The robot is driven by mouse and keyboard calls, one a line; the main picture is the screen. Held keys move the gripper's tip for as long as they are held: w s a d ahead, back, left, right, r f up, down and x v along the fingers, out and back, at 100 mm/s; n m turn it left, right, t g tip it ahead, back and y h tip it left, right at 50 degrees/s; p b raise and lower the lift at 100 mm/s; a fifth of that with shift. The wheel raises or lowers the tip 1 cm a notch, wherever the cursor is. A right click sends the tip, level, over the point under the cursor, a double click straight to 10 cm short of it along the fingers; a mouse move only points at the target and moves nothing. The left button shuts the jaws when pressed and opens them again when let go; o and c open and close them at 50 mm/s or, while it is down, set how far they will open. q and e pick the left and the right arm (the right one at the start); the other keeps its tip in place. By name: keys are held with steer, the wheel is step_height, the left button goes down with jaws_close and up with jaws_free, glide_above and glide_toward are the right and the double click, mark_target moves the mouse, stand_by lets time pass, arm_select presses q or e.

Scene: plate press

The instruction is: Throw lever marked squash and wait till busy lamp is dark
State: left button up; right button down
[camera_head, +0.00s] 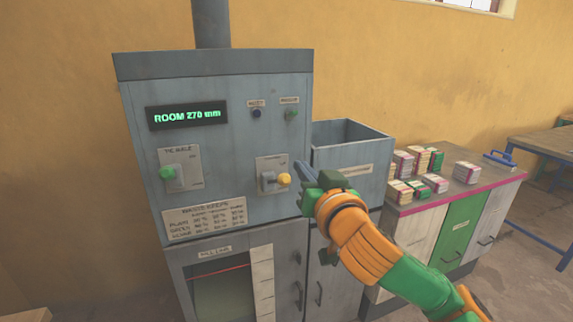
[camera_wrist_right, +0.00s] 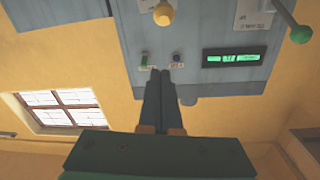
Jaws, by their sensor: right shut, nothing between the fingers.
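The grey press (camera_head: 235,80) fills the middle of the head view. Its right lever has a yellow knob (camera_head: 284,180) on a plate too small to read; the knob also shows in the wrist view (camera_wrist_right: 163,14). A left lever has a green knob (camera_head: 167,173), on a plate that seems to read tie bale. A dark blue lamp (camera_head: 256,113), its label seemingly busy, looks unlit; a green lamp (camera_head: 291,114) is beside it. My right gripper (camera_head: 302,168) is shut and empty, just right of the yellow knob and apart from it. My left gripper is out of view.
The display (camera_head: 187,115) reads ROOM 270 mm. An open grey bin (camera_head: 352,150) adjoins the press on the right. A counter (camera_head: 470,190) beyond bears several bundled stacks. A printed chart (camera_head: 204,217) sits below the left lever.

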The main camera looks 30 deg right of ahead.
steer(key=w+p, duration=0.2)
steer(key=p, duration=0.3)
glide_above(288, 177)
steer(key=d, duration=0.1)
steer(key=shift+w+r, duration=0.2)
steer(key=shift+w, duration=0.2)
steer(key=f, duration=0.2)
steer(key=a+f, duration=0.1)
steer(key=shift+s+f, duration=0.1)
steer(key=shift+s, duration=0.3)
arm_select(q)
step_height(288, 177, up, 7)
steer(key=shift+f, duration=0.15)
arm_select(e)
steer(key=shift+s+a+f, duration=0.1)
steer(key=shift+s+f, duration=0.25)
steer(key=shift+f, duration=0.15)
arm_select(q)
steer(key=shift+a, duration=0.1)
arm_select(e)
steer(key=shift+w, duration=0.1)
